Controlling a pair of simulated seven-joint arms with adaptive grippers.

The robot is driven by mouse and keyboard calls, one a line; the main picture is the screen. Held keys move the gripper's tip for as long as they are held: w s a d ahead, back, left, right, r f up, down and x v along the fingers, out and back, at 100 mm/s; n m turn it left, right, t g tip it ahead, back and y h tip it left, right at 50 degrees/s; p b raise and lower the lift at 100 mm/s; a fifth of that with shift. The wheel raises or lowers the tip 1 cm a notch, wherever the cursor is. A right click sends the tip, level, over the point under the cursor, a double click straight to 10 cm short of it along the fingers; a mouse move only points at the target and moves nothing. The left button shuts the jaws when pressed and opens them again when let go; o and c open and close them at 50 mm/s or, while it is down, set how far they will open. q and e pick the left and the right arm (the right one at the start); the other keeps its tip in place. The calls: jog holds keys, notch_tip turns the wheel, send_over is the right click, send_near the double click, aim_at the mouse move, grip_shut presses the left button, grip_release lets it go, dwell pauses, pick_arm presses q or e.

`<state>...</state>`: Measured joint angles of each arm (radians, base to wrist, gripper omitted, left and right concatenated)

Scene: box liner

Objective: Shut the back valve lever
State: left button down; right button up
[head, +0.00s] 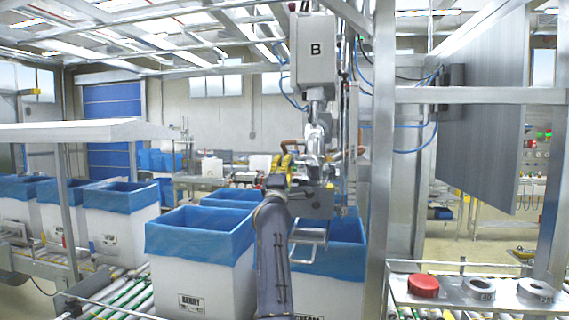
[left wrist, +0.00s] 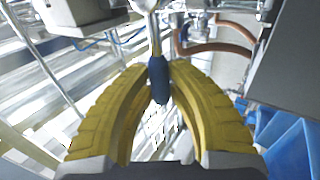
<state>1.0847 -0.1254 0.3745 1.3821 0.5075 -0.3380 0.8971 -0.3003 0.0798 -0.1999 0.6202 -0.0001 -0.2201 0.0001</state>
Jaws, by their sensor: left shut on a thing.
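My left gripper (head: 283,163) has yellow fingers and is raised in front of the machine below the grey box marked B (head: 316,50). In the left wrist view, the tips of my left gripper (left wrist: 159,72) are closed around the blue grip of a valve lever (left wrist: 158,88). The lever's metal stem (left wrist: 154,35) runs up from the grip to the machine. The lever is too small to make out in the head view, so I cannot tell its angle there. My right gripper is not in view.
Reddish-brown hoses (left wrist: 215,48) curve close to the lever on the right. White boxes with blue liners, such as the front one (head: 200,275), stand below on the rollers. A steel post (head: 378,160) rises right of my arm. A shelf (head: 455,295) holds a red roll (head: 424,286).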

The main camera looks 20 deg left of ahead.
pick_arm(q)
jog(key=shift+f, duration=0.15)
jog(key=c, duration=1.3)
grip_release()
jog(key=v, duration=1.2)
